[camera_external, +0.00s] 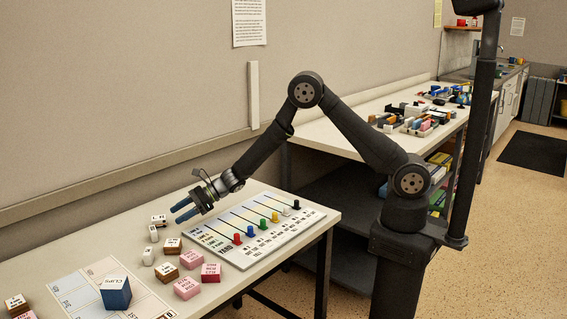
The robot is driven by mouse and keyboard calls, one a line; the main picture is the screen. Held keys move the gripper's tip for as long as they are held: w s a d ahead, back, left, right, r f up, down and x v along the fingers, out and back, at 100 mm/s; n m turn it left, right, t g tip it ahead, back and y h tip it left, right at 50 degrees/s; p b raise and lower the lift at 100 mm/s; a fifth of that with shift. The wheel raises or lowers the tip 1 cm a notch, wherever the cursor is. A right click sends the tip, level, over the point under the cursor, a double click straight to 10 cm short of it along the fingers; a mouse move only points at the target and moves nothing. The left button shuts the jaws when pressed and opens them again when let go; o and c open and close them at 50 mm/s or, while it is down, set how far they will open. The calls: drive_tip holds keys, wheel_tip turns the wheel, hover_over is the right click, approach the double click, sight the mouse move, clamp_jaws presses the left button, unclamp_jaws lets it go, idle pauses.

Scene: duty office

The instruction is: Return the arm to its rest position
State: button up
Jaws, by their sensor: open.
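My gripper (186,208) is open and empty. It hangs above the table, close to the left end of a white board (300,233) with black lines and coloured pegs. My arm reaches from its column at the right, up over the elbow and down to the left. The blue fingers point left and downward. They appear apart from the small blocks below, though the exact height cannot be told.
Several white, brown and pink blocks (187,288) lie on the table (60,255) left of the board. A wall stands behind. A cluttered bench (355,127) runs behind my arm.

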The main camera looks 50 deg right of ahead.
sight(153, 228)
drive_tip(key=shift+v, duration=0.9)
drive_tip(key=x, duration=1.1)
drive_tip(key=shift+a+f, duration=0.25)
drive_tip(key=shift+a, duration=0.05)
drive_tip(key=shift+w+a+r, duration=0.1)
drive_tip(key=shift+w+a, duration=0.1)
drive_tip(key=shift+a, duration=0.05)
wheel_tip(153, 228, up, 4)
drive_tip(key=shift+f, duration=0.15)
drive_tip(key=w+d+r, duration=0.2)
drive_tip(key=d+r, duration=0.5)
drive_tip(key=d, duration=0.4)
wheel_tip(153, 228, up, 15)
drive_tip(key=w+d+m+t+h, duration=0.2)
drive_tip(key=w+d, duration=0.4)
drive_tip(key=d, duration=0.4)
drive_tip(key=w+d+m+t+h, duration=0.2)
drive_tip(key=w+d, duration=0.4)
drive_tip(key=d, duration=0.5)
drive_tip(key=shift+d+f+m+t+h, duration=0.35)
drive_tip(key=shift+m+t, duration=0.35)
drive_tip(key=shift+m, duration=0.4)
drive_tip(key=shift+a+r, duration=0.1)
drive_tip(key=shift+a, duration=0.05)
